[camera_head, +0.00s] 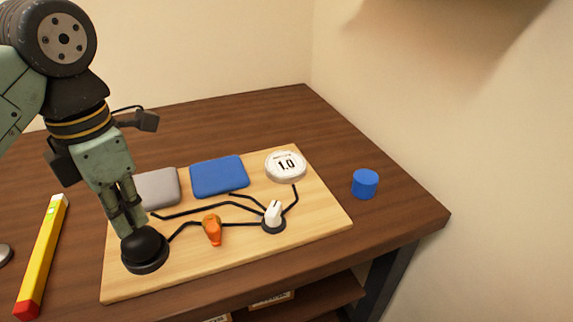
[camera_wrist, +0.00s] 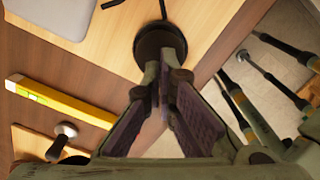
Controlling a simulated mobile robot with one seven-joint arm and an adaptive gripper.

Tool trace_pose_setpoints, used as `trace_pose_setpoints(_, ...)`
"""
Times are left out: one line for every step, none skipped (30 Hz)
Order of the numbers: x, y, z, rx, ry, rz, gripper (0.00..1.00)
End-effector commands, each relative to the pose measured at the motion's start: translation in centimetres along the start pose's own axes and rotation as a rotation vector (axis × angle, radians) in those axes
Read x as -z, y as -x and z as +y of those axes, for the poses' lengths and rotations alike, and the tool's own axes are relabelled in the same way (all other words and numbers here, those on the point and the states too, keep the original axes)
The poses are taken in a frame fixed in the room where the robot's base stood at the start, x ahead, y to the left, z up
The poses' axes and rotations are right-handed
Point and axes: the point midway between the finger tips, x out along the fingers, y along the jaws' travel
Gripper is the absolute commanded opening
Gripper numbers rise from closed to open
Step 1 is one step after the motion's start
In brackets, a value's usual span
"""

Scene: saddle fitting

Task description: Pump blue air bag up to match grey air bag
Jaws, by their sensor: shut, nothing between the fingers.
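The blue air bag (camera_head: 219,176) lies flat on the wooden board, right of the grey air bag (camera_head: 159,188). My gripper (camera_head: 139,226) is shut with nothing between its fingers. Its fingertips are at the top of the black pump bulb (camera_head: 145,251) at the board's front left; whether they press on it I cannot tell. In the wrist view the fingers hide part of the bulb (camera_wrist: 158,36). A round white gauge (camera_head: 286,166) reads 1.0. A white selector knob (camera_head: 273,214) and an orange valve lever (camera_head: 212,230) sit on the black tubing.
A yellow level (camera_head: 44,255) with a red end lies left of the board (camera_head: 310,212). A blue cylinder (camera_head: 365,183) stands to the right on the brown table (camera_head: 262,108). Several tools (camera_wrist: 262,75) show below in the wrist view.

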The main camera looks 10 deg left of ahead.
Motion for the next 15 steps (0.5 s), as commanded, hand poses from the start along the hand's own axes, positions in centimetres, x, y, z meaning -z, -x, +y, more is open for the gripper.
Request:
trace_pose_setpoints(0.0, -0.4, 0.0, 0.000, 0.000, 0.000, 0.00)
trace_pose_setpoints(0.0, -0.6, 0.0, 0.000, 0.000, 0.000, 0.00)
trace_pose_setpoints(0.0, -0.7, 0.0, 0.000, 0.000, 0.000, 0.00)
trace_pose_setpoints(0.0, -0.8, 0.0, 0.000, 0.000, 0.000, 0.00)
trace_pose_setpoints(0.0, -0.9, 0.0, 0.000, 0.000, 0.000, 0.00)
trace_pose_setpoints(0.0, -1.1, 0.0, 0.000, 0.000, 0.000, 0.00)
trace_pose_setpoints(0.0, -1.2, 0.0, 0.000, 0.000, 0.000, 0.00)
trace_pose_setpoints(0.0, -1.4, 0.0, 0.000, 0.000, 0.000, 0.00)
trace_pose_setpoints(0.0, -1.5, 0.0, 0.000, 0.000, 0.000, 0.00)
trace_pose_setpoints(0.0, -1.6, 0.0, 0.000, 0.000, 0.000, 0.00)
trace_pose_setpoints(0.0, -1.8, 0.0, 0.000, 0.000, 0.000, 0.00)
trace_pose_setpoints(0.0, -1.9, 0.0, 0.000, 0.000, 0.000, 0.00)
trace_pose_setpoints(0.0, -2.0, 0.0, 0.000, 0.000, 0.000, 0.00)
trace_pose_setpoints(0.0, -2.2, 0.0, 0.000, 0.000, 0.000, 0.00)
trace_pose_setpoints(0.0, -2.3, 0.0, 0.000, 0.000, 0.000, 0.00)
